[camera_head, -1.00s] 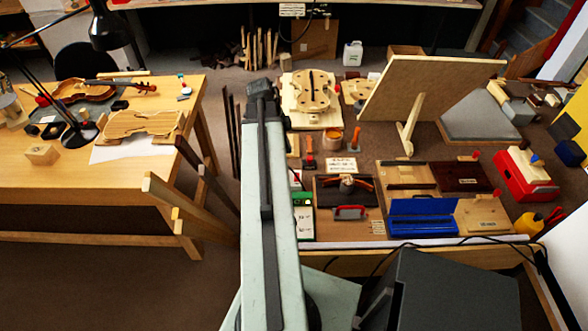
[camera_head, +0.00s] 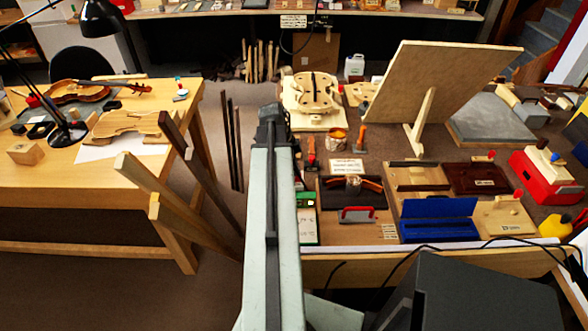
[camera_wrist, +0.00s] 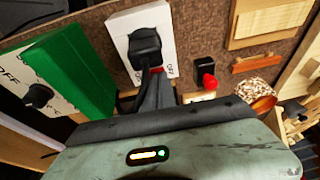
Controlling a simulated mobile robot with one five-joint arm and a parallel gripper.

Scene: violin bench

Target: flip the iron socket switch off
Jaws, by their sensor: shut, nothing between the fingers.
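In the wrist view, a white socket plate (camera_wrist: 170,35) with a black plug (camera_wrist: 145,46) in it stands on the brown bench surface.
A green box (camera_wrist: 72,75) with an OFF label and black knob stands left of the socket. A black block with a red knob (camera_wrist: 208,81) and a pot of shavings (camera_wrist: 258,90) stand right. In the head view, a blue box (camera_head: 438,222) lies right of my arm.

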